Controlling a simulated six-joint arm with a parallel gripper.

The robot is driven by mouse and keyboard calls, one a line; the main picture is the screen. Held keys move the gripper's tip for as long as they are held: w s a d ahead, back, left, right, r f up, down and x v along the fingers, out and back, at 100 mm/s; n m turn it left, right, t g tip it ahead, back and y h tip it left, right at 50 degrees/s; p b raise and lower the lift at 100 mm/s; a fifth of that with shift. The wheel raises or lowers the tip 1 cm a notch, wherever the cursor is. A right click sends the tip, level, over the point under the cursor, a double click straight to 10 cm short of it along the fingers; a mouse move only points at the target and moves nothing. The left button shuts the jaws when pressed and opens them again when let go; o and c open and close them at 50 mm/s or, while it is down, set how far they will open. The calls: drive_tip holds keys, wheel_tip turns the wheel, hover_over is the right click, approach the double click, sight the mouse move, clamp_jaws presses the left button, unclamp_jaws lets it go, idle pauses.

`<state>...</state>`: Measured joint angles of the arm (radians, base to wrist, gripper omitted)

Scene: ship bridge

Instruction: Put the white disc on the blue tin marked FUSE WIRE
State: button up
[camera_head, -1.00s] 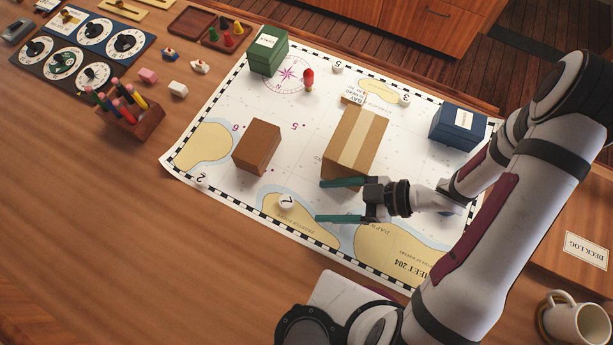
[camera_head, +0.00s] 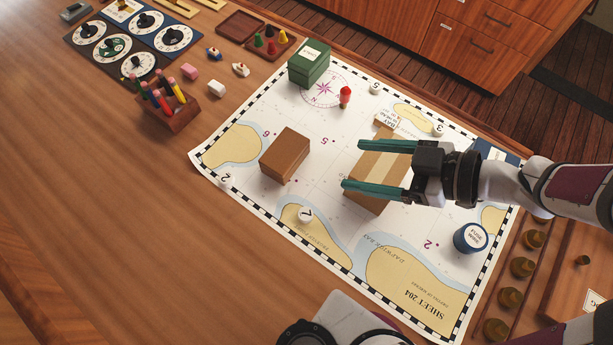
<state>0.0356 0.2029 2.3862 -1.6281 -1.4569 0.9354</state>
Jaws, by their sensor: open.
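Several small white discs lie on the chart: one marked 7 (camera_head: 305,214) near its lower edge, one (camera_head: 226,181) at the left corner, one (camera_head: 438,129) at the upper right and one (camera_head: 375,88) at the top. Which one the task means, I cannot tell. A round blue tin (camera_head: 458,241) with a white label stands at the chart's right side; its lettering is too small to read surely. My gripper (camera_head: 352,165) is open and empty, with its teal fingers over the tan carton, up and left of the tin and up and right of the 7 disc.
The tan carton (camera_head: 364,192), a brown block (camera_head: 285,155), a green box (camera_head: 309,67) and a red peg (camera_head: 345,98) stand on the chart (camera_head: 320,185). A blue box (camera_head: 497,151) is partly behind my arm. A pencil holder (camera_head: 178,116) stands left; the desk at lower left is clear.

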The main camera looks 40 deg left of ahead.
drive_tip(key=w+a+m+t+h, duration=0.1)
drive_tip(key=w+a+m+t, duration=0.15)
drive_tip(key=w, duration=0.35)
drive_tip(key=w+a+m+t+h, duration=0.1)
drive_tip(key=w+a+m+t, duration=0.1)
drive_tip(key=w+a+t, duration=0.3)
drive_tip(key=m+g+h, duration=0.6)
drive_tip(key=m+h, duration=0.4)
drive_tip(key=m, duration=0.3)
hover_over(306, 214)
drive_tip(key=s, duration=0.2)
drive_tip(key=shift+t, duration=0.35)
drive_tip(key=f, duration=0.7)
drive_tip(key=w+f, duration=0.1)
drive_tip(key=f, duration=0.5)
drive_tip(key=w+f, duration=0.1)
drive_tip(key=f, duration=0.6)
drive_tip(key=shift+f, duration=0.35)
clamp_jaws()
